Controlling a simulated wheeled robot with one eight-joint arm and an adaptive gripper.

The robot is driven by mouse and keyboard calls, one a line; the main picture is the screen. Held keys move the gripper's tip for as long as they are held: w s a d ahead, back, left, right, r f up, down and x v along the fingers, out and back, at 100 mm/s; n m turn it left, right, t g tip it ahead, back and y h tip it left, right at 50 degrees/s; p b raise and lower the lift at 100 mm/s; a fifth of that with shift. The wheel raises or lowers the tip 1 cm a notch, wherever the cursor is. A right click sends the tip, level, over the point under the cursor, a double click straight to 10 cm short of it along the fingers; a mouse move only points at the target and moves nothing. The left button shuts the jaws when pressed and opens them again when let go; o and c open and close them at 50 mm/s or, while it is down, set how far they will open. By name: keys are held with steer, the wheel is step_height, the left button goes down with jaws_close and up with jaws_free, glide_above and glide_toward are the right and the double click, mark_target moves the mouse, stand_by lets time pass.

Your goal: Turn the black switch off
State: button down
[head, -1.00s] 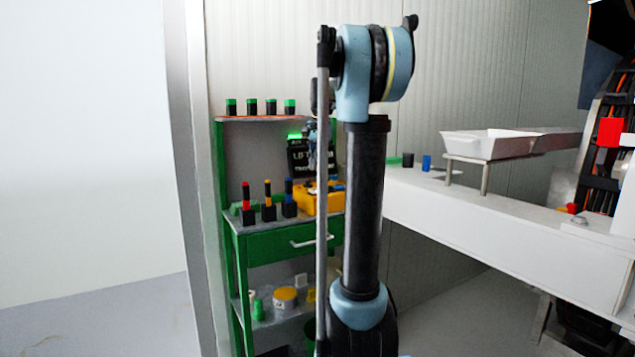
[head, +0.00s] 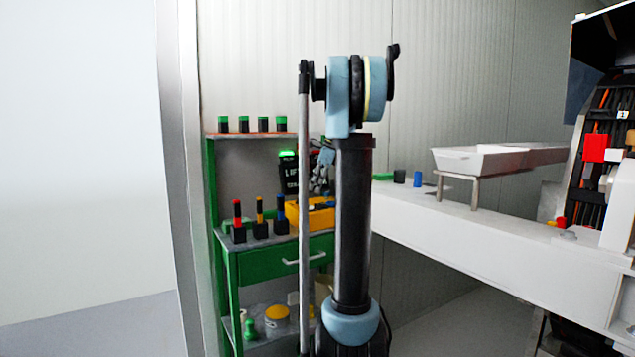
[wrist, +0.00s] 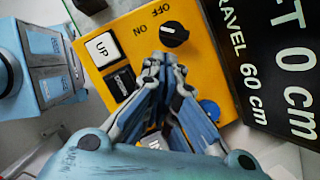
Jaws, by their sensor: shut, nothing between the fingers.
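The black switch (wrist: 175,34) is a round knob on a yellow control box (wrist: 205,15), next to OFF and ON lettering. Its pointer position is hard to read. In the head view the yellow box (head: 322,217) sits on the green workbench, partly behind my arm. My gripper (wrist: 162,62) is shut and empty, its tips over the box just below the knob in the wrist picture. Whether they touch it I cannot tell. It also shows small in the head view (head: 320,180), above the box.
A white UP button (wrist: 102,47) and a blue button (wrist: 210,110) flank the gripper. A black display sign (wrist: 285,70) stands close on the right. Several coloured-handled tools (head: 260,215) stand left of the box on the bench. A white counter (head: 450,225) extends right.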

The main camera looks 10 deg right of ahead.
mark_target(300, 200)
steer(key=shift+x, duration=2.4)
steer(key=shift+d, duration=0.15)
